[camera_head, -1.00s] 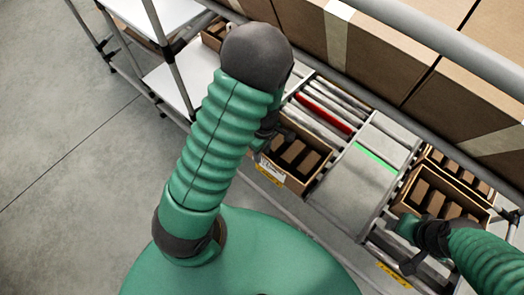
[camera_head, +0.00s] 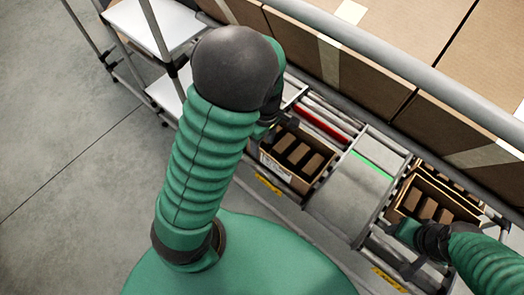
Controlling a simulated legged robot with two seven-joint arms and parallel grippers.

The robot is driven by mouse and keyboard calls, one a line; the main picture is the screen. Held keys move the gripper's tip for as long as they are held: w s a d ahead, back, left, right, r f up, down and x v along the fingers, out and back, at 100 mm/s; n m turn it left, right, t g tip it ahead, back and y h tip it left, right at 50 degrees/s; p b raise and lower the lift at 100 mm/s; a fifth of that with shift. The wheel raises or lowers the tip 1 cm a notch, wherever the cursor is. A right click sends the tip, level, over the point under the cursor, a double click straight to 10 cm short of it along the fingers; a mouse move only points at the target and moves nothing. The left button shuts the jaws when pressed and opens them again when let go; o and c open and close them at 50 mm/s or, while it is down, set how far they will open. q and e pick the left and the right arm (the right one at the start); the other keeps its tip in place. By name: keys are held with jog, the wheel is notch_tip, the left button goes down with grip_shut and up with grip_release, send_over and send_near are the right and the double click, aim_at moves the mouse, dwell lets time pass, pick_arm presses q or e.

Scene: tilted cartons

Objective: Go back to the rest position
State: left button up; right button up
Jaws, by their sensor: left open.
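My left arm fills the left middle of the head view, its dark elbow high up. My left gripper (camera_head: 268,138) shows only in part behind that arm, at the left edge of an open carton (camera_head: 277,172) holding several brown boxes. I cannot tell whether it touches the carton. My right gripper (camera_head: 408,258) is at the lower right, by the near side of a second open carton (camera_head: 405,187) with brown boxes. Its fingers are too small and dark to tell open from shut.
The cartons sit on a sloped roller rack with a grey lane (camera_head: 345,198) between them. Large closed boxes (camera_head: 425,40) stand on a shelf behind a grey rail (camera_head: 395,72). A white shelf (camera_head: 160,30) is at the upper left. Bare floor (camera_head: 60,150) lies to the left.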

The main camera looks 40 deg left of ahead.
pick_arm(q)
jog(key=r, duration=0.3)
jog(key=r+p, duration=0.1)
jog(key=shift+w+r, duration=0.25)
pick_arm(e)
jog(key=shift+r, duration=0.75)
pick_arm(q)
jog(key=s+d+r+m+t+p, duration=0.1)
jog(key=r+m+p, duration=0.3)
jog(key=m, duration=0.4)
jog(key=s+d+r+m+t+p, duration=0.2)
jog(key=s+d+r+m+p, duration=0.1)
jog(key=r+m, duration=0.4)
jog(key=shift+d+r+m+t+p, duration=0.2)
jog(key=shift+d+m+t+p, duration=0.1)
jog(key=shift+d+m+p, duration=0.65)
pick_arm(e)
jog(key=w+v, duration=0.2)
jog(key=v, duration=0.6)
jog(key=shift+r, duration=0.45)
pick_arm(q)
jog(key=shift+s+a, duration=0.1)
jog(key=shift+a, duration=0.05)
pick_arm(e)
jog(key=shift+s+r, duration=0.1)
jog(key=shift+s, duration=0.05)
pick_arm(q)
jog(key=shift+c, duration=0.4)
pick_arm(e)
jog(key=shift+c, duration=0.4)
